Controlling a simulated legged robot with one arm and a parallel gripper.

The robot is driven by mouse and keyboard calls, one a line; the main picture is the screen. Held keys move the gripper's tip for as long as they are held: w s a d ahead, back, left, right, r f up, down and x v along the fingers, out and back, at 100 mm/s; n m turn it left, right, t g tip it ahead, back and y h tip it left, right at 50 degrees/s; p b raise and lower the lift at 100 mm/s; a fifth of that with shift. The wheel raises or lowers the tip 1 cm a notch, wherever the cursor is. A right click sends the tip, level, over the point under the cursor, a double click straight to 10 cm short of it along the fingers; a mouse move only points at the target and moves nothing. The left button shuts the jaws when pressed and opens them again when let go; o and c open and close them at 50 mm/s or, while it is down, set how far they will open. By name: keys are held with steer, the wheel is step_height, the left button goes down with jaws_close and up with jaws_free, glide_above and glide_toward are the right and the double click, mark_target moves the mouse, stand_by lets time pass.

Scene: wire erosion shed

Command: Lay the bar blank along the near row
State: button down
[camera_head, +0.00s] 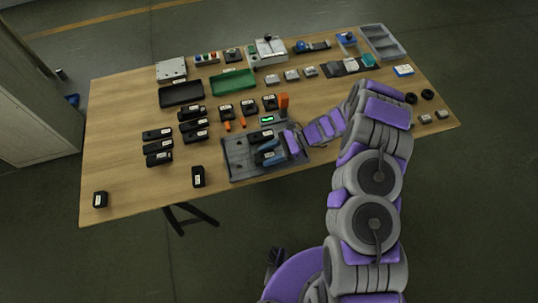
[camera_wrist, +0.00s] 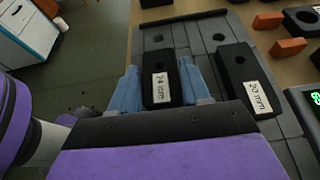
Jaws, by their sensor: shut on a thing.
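My gripper (camera_wrist: 159,92) is shut on a black bar blank (camera_wrist: 158,62), with one blue finger along each side of it. The label on this bar appears to read 24 mm. The bar is over the grey slotted plate (camera_wrist: 148,38); I cannot tell whether it touches it. Another black bar (camera_wrist: 236,66), labelled 20 mm, lies on the plate to the right of my gripper. In the head view my gripper (camera_head: 268,153) is over the grey plate (camera_head: 237,173) at the table's near edge, and it partly hides the held bar.
Several black labelled bars (camera_head: 158,146) lie to the left, with single ones (camera_head: 198,177) nearer the front edge. Black blocks and an orange block (camera_head: 283,101) stand behind the plate, beside a green-lit display (camera_head: 267,119). The front left of the wooden table (camera_head: 140,190) has free room.

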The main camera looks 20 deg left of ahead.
steer(key=shift+f, duration=0.15)
steer(key=shift+f, duration=0.1)
steer(key=c, duration=0.5)
jaws_free()
steer(key=shift+d+r, duration=0.1)
steer(key=shift+r, duration=0.25)
steer(key=p+v, duration=0.3)
steer(key=v, duration=0.8)
steer(key=shift+w+d, duration=0.2)
steer(key=shift+d, duration=0.15)
steer(key=shift+r, duration=0.1)
